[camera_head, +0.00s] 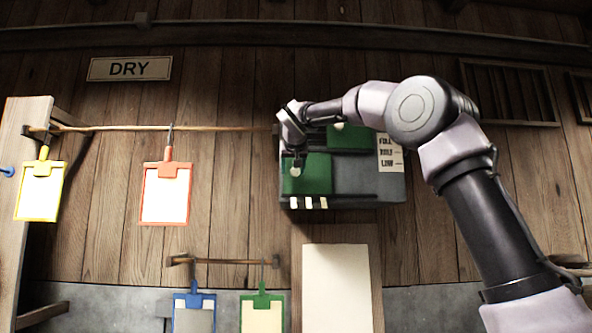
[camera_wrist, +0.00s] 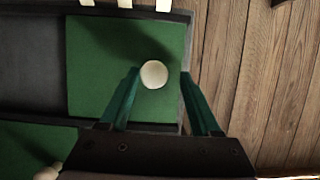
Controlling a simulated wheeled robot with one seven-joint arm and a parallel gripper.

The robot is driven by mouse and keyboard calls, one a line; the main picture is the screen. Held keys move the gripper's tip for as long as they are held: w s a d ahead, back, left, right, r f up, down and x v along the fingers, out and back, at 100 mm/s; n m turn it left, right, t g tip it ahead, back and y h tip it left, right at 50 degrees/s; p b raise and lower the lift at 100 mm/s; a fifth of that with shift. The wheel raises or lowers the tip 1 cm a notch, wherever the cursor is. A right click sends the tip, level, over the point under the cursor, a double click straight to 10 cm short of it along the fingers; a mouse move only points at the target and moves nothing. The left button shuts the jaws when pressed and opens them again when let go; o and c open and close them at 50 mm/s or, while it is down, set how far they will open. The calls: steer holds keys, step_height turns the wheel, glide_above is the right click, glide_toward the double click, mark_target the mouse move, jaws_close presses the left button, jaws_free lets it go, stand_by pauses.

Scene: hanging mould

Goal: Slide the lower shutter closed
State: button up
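The lower shutter (camera_head: 318,172) is a green panel with a round cream knob (camera_head: 295,172). It sits at the left of its track on a dark grey box (camera_head: 368,186) on the wall. The bare grey part of the track lies to its right. In the wrist view, turned about, the lower shutter (camera_wrist: 95,65) and its knob (camera_wrist: 154,74) are close. My gripper (camera_wrist: 159,73) is open, with one teal finger on each side of the knob. I cannot tell whether the fingers touch it. In the head view my gripper hides part of the box's left side.
The upper shutter (camera_head: 352,138), also green, sits to the right in the row above. Several white tabs (camera_head: 309,203) line the box's lower edge. A label card (camera_head: 390,152) is at its right. Framed sheets hang on rods to the left, and a pale board (camera_head: 336,287) stands below.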

steer(key=shift+d, duration=0.1)
steer(key=v, duration=1)
steer(key=shift+s+r, duration=0.2)
steer(key=shift+s, duration=0.15)
steer(key=s+d+f+m+g, duration=0.1)
steer(key=s+d+f+g, duration=0.2)
steer(key=s+d+f, duration=0.8)
steer(key=s+d+f+m+g, duration=0.1)
steer(key=s+d+f+g, duration=0.1)
steer(key=s+d+f, duration=0.95)
steer(key=s+f+m+y, duration=0.1)
steer(key=s+f, duration=0.2)
steer(key=f, duration=0.3)
steer(key=s+f+m+g+y, duration=0.1)
steer(key=s+f, duration=0.3)
steer(key=f, duration=0.3)
steer(key=shift+s+a, duration=0.25)
steer(key=shift+a, duration=0.2)
